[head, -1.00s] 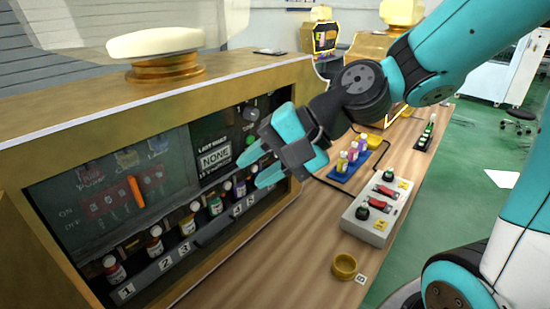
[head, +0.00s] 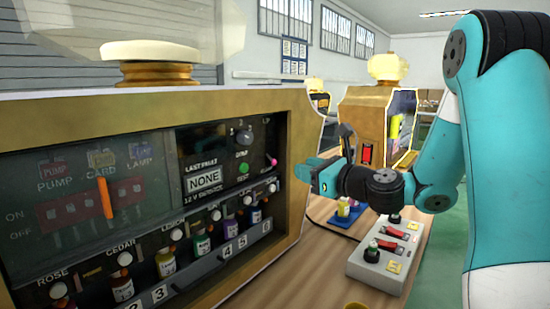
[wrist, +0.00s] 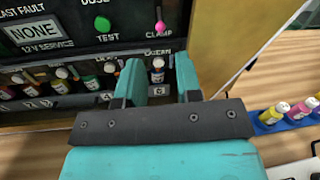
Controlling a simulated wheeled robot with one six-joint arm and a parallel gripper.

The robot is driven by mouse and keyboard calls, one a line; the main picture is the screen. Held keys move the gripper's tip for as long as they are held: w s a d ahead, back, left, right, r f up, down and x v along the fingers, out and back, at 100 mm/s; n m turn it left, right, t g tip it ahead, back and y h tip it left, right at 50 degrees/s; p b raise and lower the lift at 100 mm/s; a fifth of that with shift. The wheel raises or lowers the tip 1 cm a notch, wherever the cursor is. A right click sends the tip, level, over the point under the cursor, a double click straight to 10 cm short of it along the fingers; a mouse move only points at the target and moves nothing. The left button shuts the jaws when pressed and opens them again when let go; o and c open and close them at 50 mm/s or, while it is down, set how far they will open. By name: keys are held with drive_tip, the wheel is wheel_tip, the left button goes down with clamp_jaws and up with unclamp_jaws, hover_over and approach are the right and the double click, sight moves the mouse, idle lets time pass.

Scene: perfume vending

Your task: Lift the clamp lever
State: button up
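The clamp lever is a small pink-tipped lever (head: 272,161) at the right end of the machine's dark panel. In the wrist view the lever (wrist: 160,26) shows just above the CLAMP label, its pink knob at the lower end of a short stem. My gripper (wrist: 160,78) is open and empty, its two teal fingers apart, pointing at the panel below the lever. The lever is beyond the fingertips and apparently untouched. In the head view my gripper (head: 312,172) is right of the lever; its fingers are partly seen edge-on.
A row of small bottles (head: 167,262) stands along the panel's lower edge; one labelled OCEAN (wrist: 157,73) shows between my fingers. A green TEST button (head: 243,170) is left of the lever. A grey switch box (head: 385,265) and a blue bottle tray (head: 345,213) are on the counter.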

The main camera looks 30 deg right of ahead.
sight(275, 161)
drive_tip(key=p+x, duration=0.1)
drive_tip(key=x, duration=1)
drive_tip(key=shift+p, duration=0.4)
drive_tip(key=shift+s, duration=0.1)
clamp_jaws()
